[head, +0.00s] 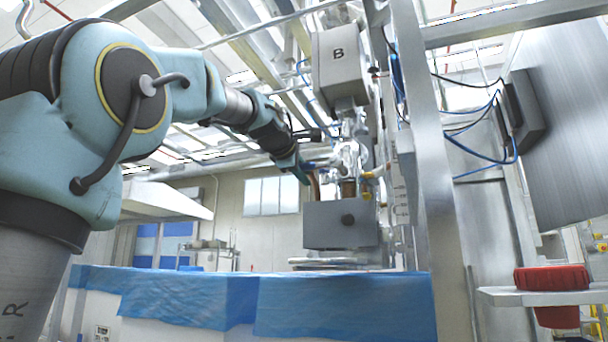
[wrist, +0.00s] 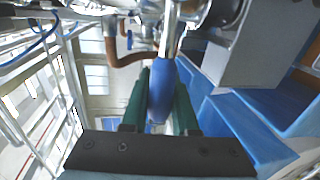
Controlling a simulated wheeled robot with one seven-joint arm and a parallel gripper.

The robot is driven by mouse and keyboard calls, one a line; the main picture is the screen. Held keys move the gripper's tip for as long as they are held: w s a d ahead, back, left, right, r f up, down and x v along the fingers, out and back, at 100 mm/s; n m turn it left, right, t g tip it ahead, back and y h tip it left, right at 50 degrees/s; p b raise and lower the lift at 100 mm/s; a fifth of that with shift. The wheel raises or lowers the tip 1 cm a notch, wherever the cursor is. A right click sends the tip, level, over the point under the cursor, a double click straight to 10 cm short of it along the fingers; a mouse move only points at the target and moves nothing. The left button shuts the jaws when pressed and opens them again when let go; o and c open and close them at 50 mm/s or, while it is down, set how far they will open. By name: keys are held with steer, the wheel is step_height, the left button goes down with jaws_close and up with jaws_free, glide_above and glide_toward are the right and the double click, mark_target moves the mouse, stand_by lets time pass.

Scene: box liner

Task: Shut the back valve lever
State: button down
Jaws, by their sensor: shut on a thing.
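A valve lever with a blue grip (wrist: 161,92) runs down the middle of the wrist view, its bare metal shank joining the pipework at the top. My gripper (wrist: 164,84) has its green fingers on either side of the blue grip and is shut on it. In the head view my gripper (head: 303,172) is at the left side of the pipework, below the grey box marked B. The lever is too small and covered to make out there. Another small blue part (wrist: 142,44) shows behind the lever; I cannot tell whether it is the other lever.
A brown curved pipe (wrist: 122,60) is left of the lever in the wrist view. The grey box B (head: 339,62) hangs above, and a lower grey box (head: 341,225) is below. Blue liner (head: 340,305) covers the white box in front. A metal post (head: 437,180) stands right.

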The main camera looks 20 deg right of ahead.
steer(key=shift+f, duration=0.2)
steer(key=c, duration=0.7)
jaws_free()
steer(key=shift+r, duration=0.1)
steer(key=b+v, duration=0.1)
steer(key=v, duration=0.9)
steer(key=shift+s+a, duration=0.25)
steer(key=shift+a, duration=0.05)
